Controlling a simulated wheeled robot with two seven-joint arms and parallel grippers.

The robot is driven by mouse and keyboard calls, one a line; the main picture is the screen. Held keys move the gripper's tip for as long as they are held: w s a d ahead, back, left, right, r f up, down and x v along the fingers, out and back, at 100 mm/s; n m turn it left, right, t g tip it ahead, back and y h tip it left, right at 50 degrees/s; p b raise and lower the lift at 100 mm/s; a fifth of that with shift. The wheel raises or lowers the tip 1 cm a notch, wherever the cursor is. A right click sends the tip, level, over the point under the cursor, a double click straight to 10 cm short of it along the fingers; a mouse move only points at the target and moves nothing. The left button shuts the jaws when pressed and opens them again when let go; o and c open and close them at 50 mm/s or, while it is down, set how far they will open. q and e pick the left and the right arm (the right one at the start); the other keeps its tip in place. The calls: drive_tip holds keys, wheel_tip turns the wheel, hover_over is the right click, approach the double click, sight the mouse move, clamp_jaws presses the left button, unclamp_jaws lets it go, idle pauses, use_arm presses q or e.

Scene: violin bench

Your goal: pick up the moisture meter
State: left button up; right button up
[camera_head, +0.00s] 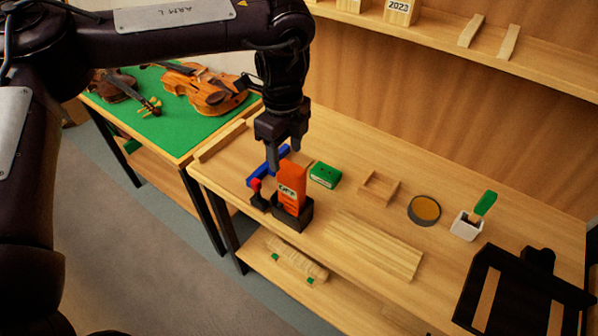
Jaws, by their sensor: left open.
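The moisture meter (291,187) appears to be the orange handheld device with a small pale display. It stands upright in a black holder (293,218) near the front left of the bench. My left gripper (284,157) points down with its fingers open, just above or behind the top of the orange device. It is empty, and I cannot tell whether a finger touches the device. My right gripper is not in view.
A small red-topped item (256,186) and a blue block (267,165) are close beside the device. A green box (325,175), wooden tray (379,188), round tin (424,210) and white cup (467,226) stand rightward. A black frame (520,290) fills the lower right.

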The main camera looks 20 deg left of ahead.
sight(291, 167)
use_arm(q)
drive_tip(key=shift+w, duration=0.35)
drive_tip(key=shift+f, duration=0.35)
drive_tip(key=f, duration=0.1)
drive_tip(key=f+p, duration=0.1)
drive_tip(key=s+f, duration=0.1)
drive_tip(key=shift+d+p, duration=0.35)
drive_tip(key=shift+p, duration=0.05)
drive_tip(key=f, duration=0.1)
drive_tip(key=f+p, duration=0.1)
drive_tip(key=shift+w+d+f, duration=0.2)
drive_tip(key=shift+w+f, duration=0.05)
drive_tip(key=shift+f, duration=0.6)
drive_tip(key=c, duration=0.7)
clamp_jaws()
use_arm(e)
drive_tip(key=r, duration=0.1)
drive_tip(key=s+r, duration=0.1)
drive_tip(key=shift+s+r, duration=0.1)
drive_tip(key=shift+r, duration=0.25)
